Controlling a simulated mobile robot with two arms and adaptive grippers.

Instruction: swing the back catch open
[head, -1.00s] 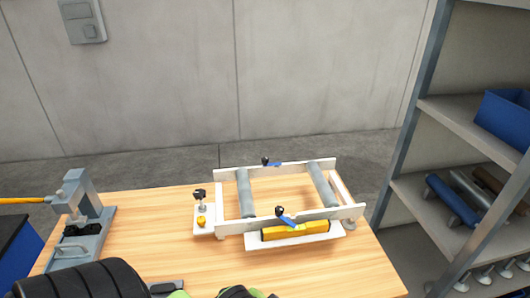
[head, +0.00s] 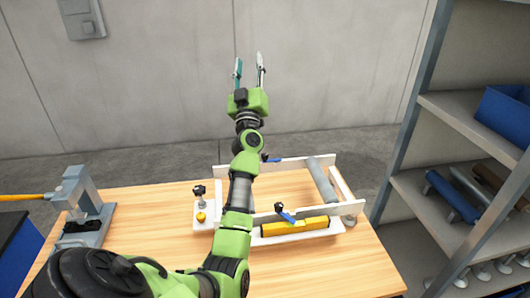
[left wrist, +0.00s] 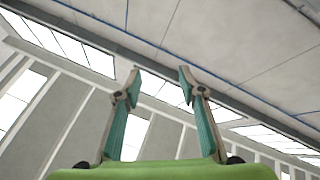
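The back catch (head: 268,159) is a small blue lever with a black knob on the back rail of the white frame (head: 347,185). My left arm partly covers that rail just left of it. The front catch (head: 286,215), also blue with a black knob, sits on the front rail. My left gripper (head: 249,62) is raised above and behind the frame, pointing up, open and empty. In the left wrist view its two fingers (left wrist: 160,75) stand apart against the ceiling. My right gripper is not in view.
A grey roller (head: 322,181) spans the frame at right; my arm hides the left one. A knobbed post (head: 200,191) stands left, a grey press (head: 87,205) farther left. Shelving (head: 460,120) stands right of the table.

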